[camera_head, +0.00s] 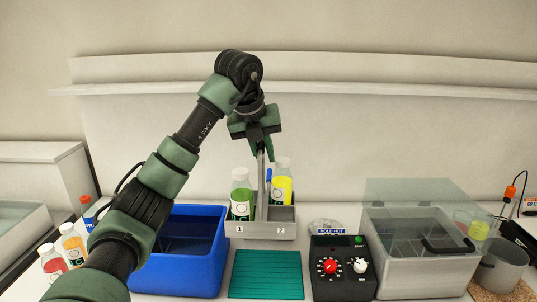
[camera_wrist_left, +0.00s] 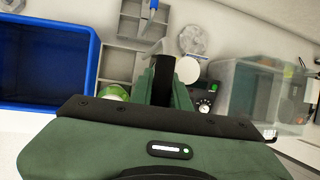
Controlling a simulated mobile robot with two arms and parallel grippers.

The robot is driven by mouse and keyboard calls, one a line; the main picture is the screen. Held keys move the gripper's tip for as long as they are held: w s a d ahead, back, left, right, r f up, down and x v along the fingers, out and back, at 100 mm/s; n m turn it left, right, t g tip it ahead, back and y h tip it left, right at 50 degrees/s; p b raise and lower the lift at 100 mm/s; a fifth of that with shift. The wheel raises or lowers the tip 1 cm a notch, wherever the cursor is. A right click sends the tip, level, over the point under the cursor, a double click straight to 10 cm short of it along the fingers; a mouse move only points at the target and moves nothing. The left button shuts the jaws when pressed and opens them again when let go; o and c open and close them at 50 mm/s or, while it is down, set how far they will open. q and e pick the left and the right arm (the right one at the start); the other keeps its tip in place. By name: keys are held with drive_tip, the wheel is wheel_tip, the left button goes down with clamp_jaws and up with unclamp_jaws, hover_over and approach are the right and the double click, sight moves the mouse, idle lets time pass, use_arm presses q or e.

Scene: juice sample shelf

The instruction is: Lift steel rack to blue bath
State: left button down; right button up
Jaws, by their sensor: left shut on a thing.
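The steel rack (camera_head: 283,231) is grey, with compartments labelled 1 and 2 and a tall central handle. It looks upright and carries a bottle of green liquid (camera_head: 241,200) on the left and one of yellow liquid (camera_head: 281,190) on the right. My left gripper (camera_head: 262,148) is shut on the top of the handle, above the rack. I cannot tell whether the rack's base touches the counter. The blue bath (camera_head: 180,278) is an open tub just left of the rack, partly hidden by my left arm. It also shows in the left wrist view (camera_wrist_left: 88,62). My right gripper is out of view.
A ribbed green mat (camera_head: 266,275) lies in front of the rack. A black control box (camera_head: 342,278) with red and white knobs stands to its right, then a clear-lidded bath (camera_head: 420,268) and a grey beaker (camera_head: 501,266). Several bottles (camera_head: 72,243) stand at left.

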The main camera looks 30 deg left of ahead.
use_arm(q)
drive_tip(key=s+a+f+b, duration=0.1)
drive_tip(key=s+a, duration=0.5)
drive_tip(key=a, duration=0.4)
drive_tip(key=shift+a+f, duration=0.3)
drive_tip(key=shift+a, duration=0.05)
idle(0.4)
drive_tip(key=shift+w+d, duration=0.1)
